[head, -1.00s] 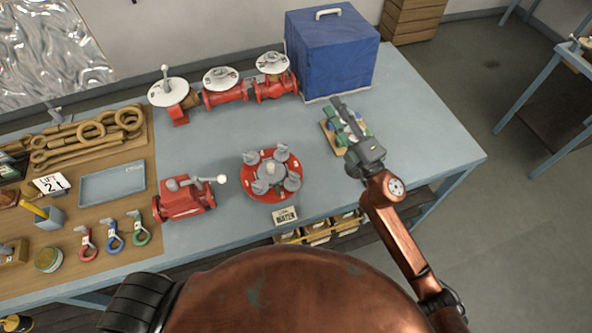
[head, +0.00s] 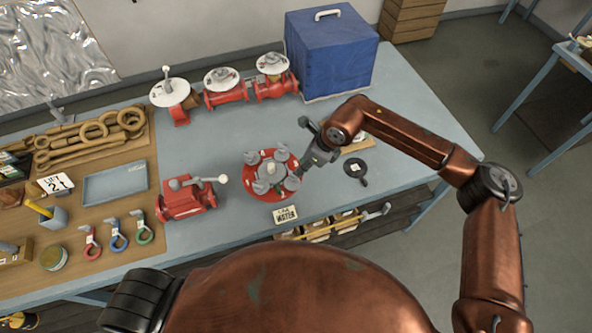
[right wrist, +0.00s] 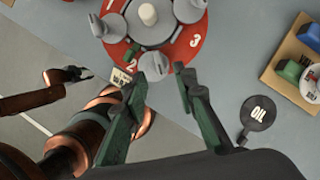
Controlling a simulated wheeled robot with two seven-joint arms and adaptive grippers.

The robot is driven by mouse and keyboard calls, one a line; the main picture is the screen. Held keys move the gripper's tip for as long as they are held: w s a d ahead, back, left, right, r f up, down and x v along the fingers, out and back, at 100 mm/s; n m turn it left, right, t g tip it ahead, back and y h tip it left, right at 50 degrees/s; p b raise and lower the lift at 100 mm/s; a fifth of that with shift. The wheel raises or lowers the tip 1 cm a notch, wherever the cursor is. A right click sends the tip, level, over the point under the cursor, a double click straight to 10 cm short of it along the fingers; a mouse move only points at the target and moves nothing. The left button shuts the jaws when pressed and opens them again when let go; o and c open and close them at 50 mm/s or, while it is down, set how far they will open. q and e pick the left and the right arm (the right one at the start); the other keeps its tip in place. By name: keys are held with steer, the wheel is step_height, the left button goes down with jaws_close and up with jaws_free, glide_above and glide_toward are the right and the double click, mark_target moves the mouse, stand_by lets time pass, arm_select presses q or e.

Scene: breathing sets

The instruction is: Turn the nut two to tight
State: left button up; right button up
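A round red flange (head: 268,192) lies on the bench with several grey lobed nuts around a grey hub. In the right wrist view the red flange (right wrist: 177,52) shows the printed numbers 2 and 3. One grey nut (right wrist: 154,66) sits between those two numbers; another grey nut (right wrist: 115,28) is on the other side of the 2. My right gripper (right wrist: 163,85) is open and empty, its fingertips just short of the nut between 2 and 3, one on each side. My left gripper (right wrist: 80,73) is far off, small and dark; its opening is unclear.
A black OIL paddle (head: 356,169) lies right of the flange, near a small board of coloured parts (head: 357,143). A WATER sign (head: 285,214) is in front. A red valve (head: 187,198) stands left. A blue box (head: 331,55) is behind. Bench between them is clear.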

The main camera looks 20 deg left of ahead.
steer(key=p, duration=0.1)
glide_above(292, 181)
steer(key=d, duration=0.1)
steer(key=shift+w+f, duration=0.2)
steer(key=shift+f, duration=1.2)
steer(key=shift+w+f, duration=0.15)
steer(key=shift+f, duration=1.2)
steer(key=shift+c, duration=0.2)
jaws_close()
